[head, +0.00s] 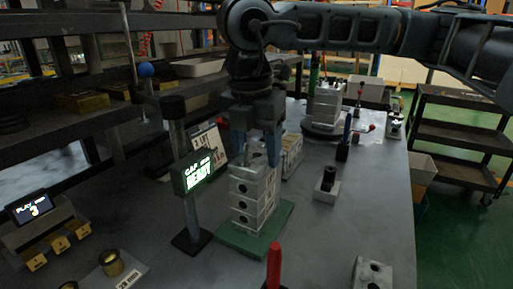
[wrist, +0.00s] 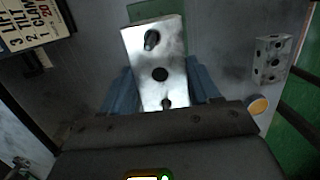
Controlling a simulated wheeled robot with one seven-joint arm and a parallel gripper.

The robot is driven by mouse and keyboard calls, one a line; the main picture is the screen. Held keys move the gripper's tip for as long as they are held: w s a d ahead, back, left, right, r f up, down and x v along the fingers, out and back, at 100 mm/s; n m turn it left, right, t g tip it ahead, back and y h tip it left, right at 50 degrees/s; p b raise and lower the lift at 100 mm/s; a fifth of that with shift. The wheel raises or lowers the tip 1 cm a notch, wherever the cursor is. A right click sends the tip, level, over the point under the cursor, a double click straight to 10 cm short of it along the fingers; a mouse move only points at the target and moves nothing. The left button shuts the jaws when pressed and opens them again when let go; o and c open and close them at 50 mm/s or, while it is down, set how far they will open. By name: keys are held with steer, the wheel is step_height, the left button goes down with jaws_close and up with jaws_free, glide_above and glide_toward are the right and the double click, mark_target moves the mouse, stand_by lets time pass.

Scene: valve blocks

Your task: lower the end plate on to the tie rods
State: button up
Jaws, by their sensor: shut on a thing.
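The end plate (wrist: 172,55) is a pale metal plate with a dark round hole in its middle. Dark rod-like ends (wrist: 151,38) show at its far hole and near my gripper. My gripper (wrist: 166,92) is shut on the plate, with a blue finger on each side. In the head view my gripper (head: 258,150) is at the top of the pale block stack (head: 250,205), which stands upright on a green base (head: 230,240). The fingers hide much of the plate there, and I cannot tell whether a gap remains below it.
A post with a green-lit display (head: 198,171) reading "READY" stands close left of the stack. A sign (head: 207,143) and another block (head: 291,155) are behind. A black fitting (head: 327,184) and a loose block (head: 371,274) are to the right. A red-handled tool (head: 273,265) is in front.

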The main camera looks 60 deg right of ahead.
mark_target(253, 158)
steer(key=shift+f, duration=0.2)
steer(key=o, duration=1.3)
steer(key=shift+o, duration=0.2)
steer(key=shift+r, duration=0.1)
steer(key=r, duration=0.5)
steer(key=a+r, duration=0.1)
steer(key=r, duration=0.1)
steer(key=shift+a+r, duration=0.1)
steer(key=shift+r, duration=0.2)
